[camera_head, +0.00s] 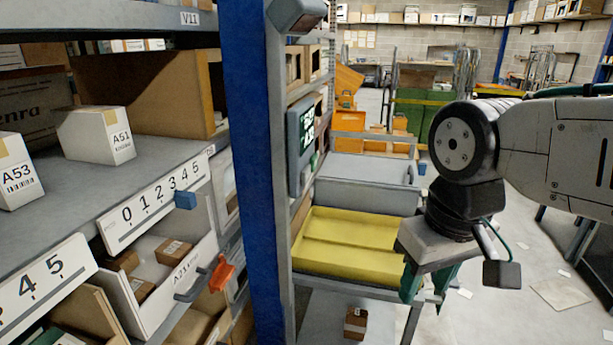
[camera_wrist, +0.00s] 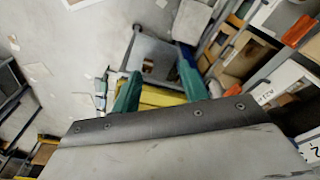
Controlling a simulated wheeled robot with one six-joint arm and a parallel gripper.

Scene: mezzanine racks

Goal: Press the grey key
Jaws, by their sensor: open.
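I cannot make out a grey key in either view. A dark green panel with white lettering (camera_head: 306,135) hangs on the rack side beyond the blue post; no separate keys can be told on it. My gripper (camera_head: 427,286) is at the right in the head view, pointing down, its green fingers apart with nothing between them. It is in front of the right side of a yellow tray (camera_head: 345,243) and well to the right of the panel. In the wrist view my gripper (camera_wrist: 160,68) also shows open and empty.
A blue post (camera_head: 250,150) stands between the left shelf (camera_head: 75,195) and the panel. The shelf has a number scale (camera_head: 155,203) with a blue slider (camera_head: 185,200). An orange handle (camera_head: 221,273) juts out below. Open floor lies at the right.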

